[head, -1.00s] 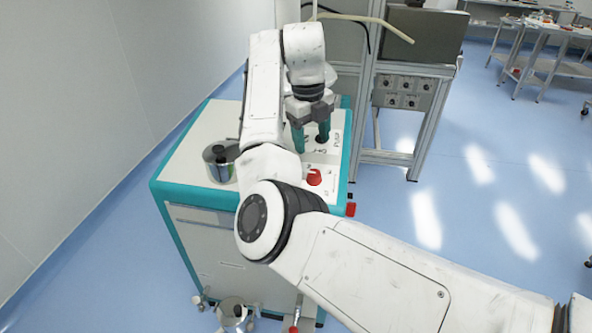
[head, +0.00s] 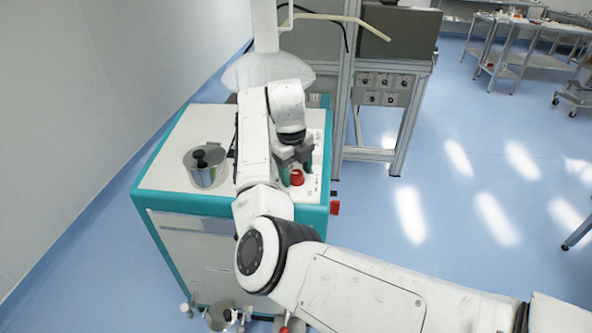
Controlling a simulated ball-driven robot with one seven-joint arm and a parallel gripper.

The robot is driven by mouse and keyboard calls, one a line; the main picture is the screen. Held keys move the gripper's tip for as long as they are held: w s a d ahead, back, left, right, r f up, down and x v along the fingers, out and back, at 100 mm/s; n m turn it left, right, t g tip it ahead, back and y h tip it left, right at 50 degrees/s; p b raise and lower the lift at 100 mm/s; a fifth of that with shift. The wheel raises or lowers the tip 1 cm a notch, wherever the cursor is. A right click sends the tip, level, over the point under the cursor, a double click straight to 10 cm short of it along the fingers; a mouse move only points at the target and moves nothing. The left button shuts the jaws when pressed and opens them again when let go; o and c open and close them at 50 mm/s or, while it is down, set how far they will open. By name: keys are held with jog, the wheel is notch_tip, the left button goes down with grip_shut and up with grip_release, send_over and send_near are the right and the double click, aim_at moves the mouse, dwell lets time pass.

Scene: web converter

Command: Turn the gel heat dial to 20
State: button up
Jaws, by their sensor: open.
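A red knob (head: 297,177) sits on the right part of the white top of the teal-edged machine (head: 175,150). I cannot read which dial it is, nor any scale or pointer on it. My gripper (head: 296,172) is open, with its teal fingers pointing down at the red knob. The knob shows between and just in front of the fingertips; I cannot tell whether they touch it. The panel behind the gripper, with its black knob, is mostly hidden by my arm.
A metal pot (head: 207,178) with a black knob stands on the machine top, left of my arm. A red part (head: 334,207) juts from the machine's right side. A metal frame with a control panel (head: 382,88) stands behind right.

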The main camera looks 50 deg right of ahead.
jog(key=shift+c, duration=0.3)
jog(key=c, duration=1)
